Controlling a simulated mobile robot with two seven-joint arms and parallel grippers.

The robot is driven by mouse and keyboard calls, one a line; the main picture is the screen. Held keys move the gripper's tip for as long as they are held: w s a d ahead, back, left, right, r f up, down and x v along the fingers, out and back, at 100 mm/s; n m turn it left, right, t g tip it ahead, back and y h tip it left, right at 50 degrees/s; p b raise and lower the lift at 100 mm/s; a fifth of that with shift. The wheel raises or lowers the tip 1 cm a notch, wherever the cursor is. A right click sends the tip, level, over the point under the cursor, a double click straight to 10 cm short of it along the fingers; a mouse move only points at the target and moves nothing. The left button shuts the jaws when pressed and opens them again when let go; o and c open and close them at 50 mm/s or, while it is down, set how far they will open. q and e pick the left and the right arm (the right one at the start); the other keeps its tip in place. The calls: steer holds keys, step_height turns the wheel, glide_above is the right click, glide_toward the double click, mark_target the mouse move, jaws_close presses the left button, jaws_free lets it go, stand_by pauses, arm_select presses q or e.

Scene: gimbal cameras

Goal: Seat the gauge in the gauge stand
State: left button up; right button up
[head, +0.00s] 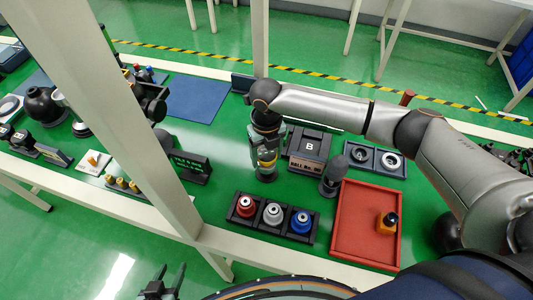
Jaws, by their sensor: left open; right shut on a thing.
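My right gripper (267,148) points down over the table, left of the black box marked B. It is shut on a small yellow-and-dark thing (267,161), which looks like the gauge; the fingers hide much of it. A dark round base (267,177) shows directly below it. I cannot tell whether this base is the gauge stand, or whether the two touch. My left gripper (163,286) is open and empty at the bottom edge of the view, in front of the table and well away from the held thing.
A black rack (258,233) holds red, silver and blue pieces. A red tray (350,248) holds an orange-and-black item (387,223). The black box (308,148), a dark upright cylinder (333,176) and a two-ring holder (375,158) stand nearby. A pale post (120,110) crosses the left side.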

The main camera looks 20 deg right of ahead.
mark_target(267, 154)
steer(key=shift+f+b, duration=0.65)
steer(key=shift+f, duration=0.55)
steer(key=o, duration=1.5)
steer(key=shift+r, duration=0.15)
step_height(267, 154, up, 12)
steer(key=shift+r, duration=0.2)
